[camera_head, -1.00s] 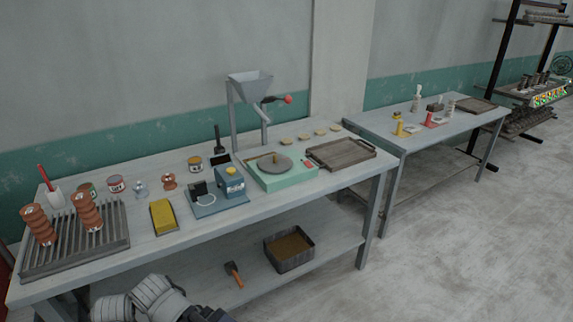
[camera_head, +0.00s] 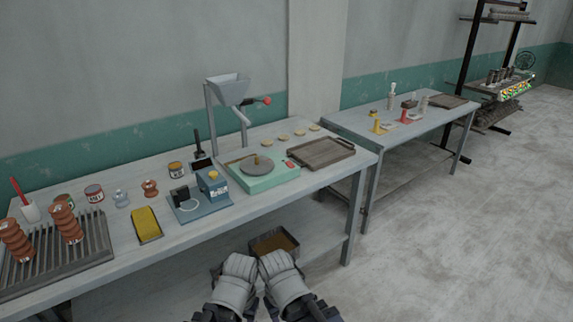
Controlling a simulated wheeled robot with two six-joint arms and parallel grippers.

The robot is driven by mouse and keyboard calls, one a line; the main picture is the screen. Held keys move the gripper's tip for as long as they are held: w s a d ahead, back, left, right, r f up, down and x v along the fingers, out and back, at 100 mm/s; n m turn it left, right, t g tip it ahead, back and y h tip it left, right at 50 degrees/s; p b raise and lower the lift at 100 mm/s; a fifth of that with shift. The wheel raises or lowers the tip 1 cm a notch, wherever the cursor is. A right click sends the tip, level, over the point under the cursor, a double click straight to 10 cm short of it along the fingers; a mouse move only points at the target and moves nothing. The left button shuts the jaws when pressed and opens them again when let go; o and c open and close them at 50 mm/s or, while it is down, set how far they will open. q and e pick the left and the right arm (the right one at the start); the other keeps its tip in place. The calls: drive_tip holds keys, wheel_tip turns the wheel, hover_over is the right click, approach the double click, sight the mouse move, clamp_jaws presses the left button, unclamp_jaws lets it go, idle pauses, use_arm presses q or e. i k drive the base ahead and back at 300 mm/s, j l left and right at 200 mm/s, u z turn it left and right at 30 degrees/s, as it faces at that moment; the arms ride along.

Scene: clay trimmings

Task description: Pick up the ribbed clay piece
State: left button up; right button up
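Two tall ribbed reddish-brown clay pieces stand on the slatted rack at the left end of the near table: one at the far left (camera_head: 15,240), one to its right (camera_head: 66,222). A smaller reddish-brown ribbed piece (camera_head: 150,188) stands on the table behind the yellow block. I cannot tell which one the task names. My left gripper (camera_head: 240,262) and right gripper (camera_head: 277,262) are side by side at the bottom middle, in front of the table and apart from all these pieces. Whether their fingers are open is not clear. I see nothing held.
The slatted rack (camera_head: 92,262) covers the table's left end. A yellow block (camera_head: 147,224), a blue device (camera_head: 212,184), a green turntable unit (camera_head: 262,180) and a wooden tray (camera_head: 320,153) stand along the table. The floor at right is clear.

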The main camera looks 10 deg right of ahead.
sight(60, 211)
drive_tip(key=u, duration=1.3)
drive_tip(key=i+j+z, duration=0.6)
drive_tip(key=j, duration=0.15)
drive_tip(key=k+l, duration=0.05)
drive_tip(key=k, duration=0.05)
